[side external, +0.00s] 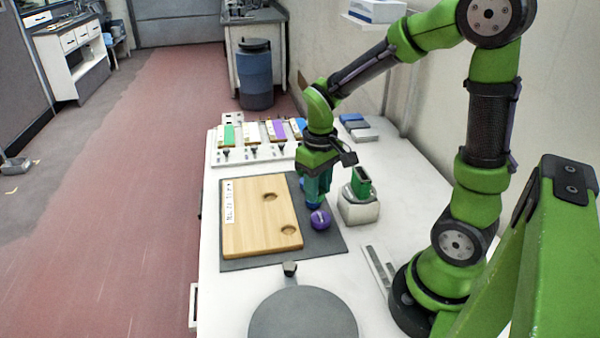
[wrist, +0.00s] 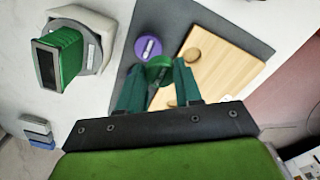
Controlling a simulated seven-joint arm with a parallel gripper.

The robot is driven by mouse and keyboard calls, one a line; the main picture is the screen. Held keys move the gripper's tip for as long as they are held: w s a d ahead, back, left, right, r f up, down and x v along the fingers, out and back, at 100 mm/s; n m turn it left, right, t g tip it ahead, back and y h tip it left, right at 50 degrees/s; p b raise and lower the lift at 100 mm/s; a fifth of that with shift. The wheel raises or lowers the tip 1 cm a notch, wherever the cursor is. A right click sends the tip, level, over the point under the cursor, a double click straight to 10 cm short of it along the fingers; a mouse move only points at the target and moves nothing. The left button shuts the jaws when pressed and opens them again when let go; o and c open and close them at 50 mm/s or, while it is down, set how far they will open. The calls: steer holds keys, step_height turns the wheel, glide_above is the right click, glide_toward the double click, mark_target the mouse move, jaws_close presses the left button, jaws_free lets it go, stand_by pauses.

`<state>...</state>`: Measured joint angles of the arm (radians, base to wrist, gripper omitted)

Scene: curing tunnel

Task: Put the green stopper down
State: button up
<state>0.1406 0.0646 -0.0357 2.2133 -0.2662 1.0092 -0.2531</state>
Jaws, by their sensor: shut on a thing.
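The green stopper (wrist: 159,69) is between the fingertips of my gripper (wrist: 158,82) in the wrist view; my gripper is shut on it. In the side view my gripper (side external: 315,192) points down over the dark grey mat (side external: 325,240), just right of the wooden board (side external: 250,215); the fingers hide most of the stopper there. Whether the stopper touches the mat cannot be told. The board has two round holes and a white label strip. A purple stopper (side external: 320,219) sits on the mat close to my fingertips; it also shows in the wrist view (wrist: 148,48).
A white holder (side external: 358,208) with a green block stands right of my gripper, near the mat. A rack with coloured pieces (side external: 250,150) stands behind the board. A grey disc (side external: 303,315) lies in front. A metal strip (side external: 378,268) lies at right. The mat's front strip is clear.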

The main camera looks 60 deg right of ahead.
steer(key=shift+r, duration=0.45)
steer(key=s+f, duration=0.1)
steer(key=f, duration=0.1)
steer(key=s+a+f, duration=0.1)
steer(key=s+f, duration=0.1)
steer(key=s+a+f, duration=0.1)
steer(key=f, duration=0.1)
steer(key=shift+s+a+f, duration=0.2)
steer(key=shift+s, duration=0.1)
steer(key=shift+f, duration=2)
steer(key=o, duration=1)
steer(key=shift+f, duration=0.1)
